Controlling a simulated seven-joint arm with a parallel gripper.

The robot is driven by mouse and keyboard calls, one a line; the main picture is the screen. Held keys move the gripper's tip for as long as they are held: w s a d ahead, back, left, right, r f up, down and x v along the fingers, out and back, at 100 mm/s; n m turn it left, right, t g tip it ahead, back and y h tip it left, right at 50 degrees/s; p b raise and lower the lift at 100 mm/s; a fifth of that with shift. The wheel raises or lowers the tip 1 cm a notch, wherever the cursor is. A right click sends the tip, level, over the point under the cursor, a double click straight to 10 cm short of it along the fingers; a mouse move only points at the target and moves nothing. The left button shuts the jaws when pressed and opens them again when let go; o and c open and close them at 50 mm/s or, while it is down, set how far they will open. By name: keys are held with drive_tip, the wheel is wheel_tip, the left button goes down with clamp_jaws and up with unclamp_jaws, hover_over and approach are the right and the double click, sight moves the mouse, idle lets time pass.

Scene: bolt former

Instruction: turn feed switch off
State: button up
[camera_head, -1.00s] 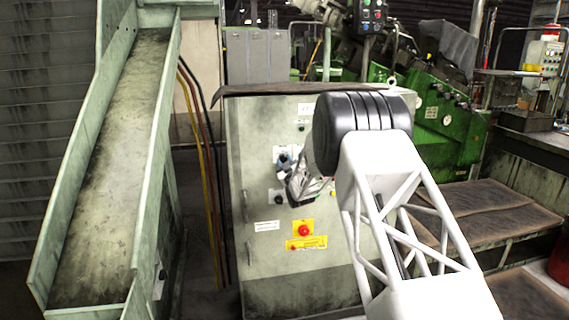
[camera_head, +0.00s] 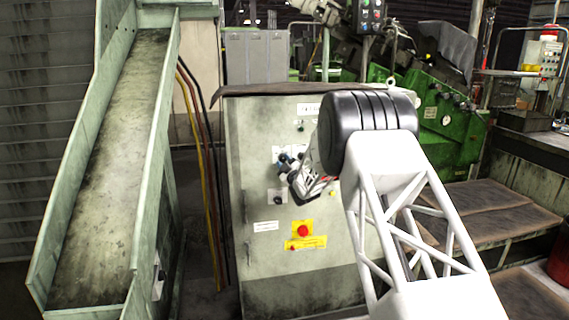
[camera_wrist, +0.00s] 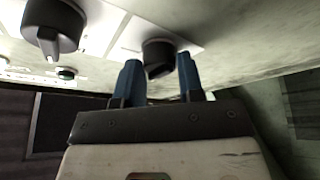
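A grey-green control cabinet (camera_head: 265,250) carries rotary switches on its front. In the wrist view a black knob (camera_wrist: 158,55) on a white plate lies between the blue fingertips of my gripper (camera_wrist: 160,75), with gaps showing on both sides. Contact is not visible. A larger black knob (camera_wrist: 55,28) with a pale pointer is at upper left. In the head view my gripper (camera_head: 288,163) is at the upper switch plate and partly covers it; a lower black knob (camera_head: 279,198) shows below. No label reading "feed" is legible, so I cannot tell which knob is the feed switch.
A red emergency button (camera_head: 303,230) on a yellow plate sits below the switches. A metal chute (camera_head: 110,170) stands left of the cabinet, with yellow and dark cables (camera_head: 208,190) between. Green machinery (camera_head: 450,130) is behind at right.

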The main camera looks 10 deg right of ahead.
drive_tip(key=o, duration=0.4)
drive_tip(key=shift+c, duration=0.2)
drive_tip(key=shift+s, duration=0.1)
drive_tip(key=v, duration=0.7)
drive_tip(key=shift+s, duration=0.3)
drive_tip(key=shift+d+f, duration=0.1)
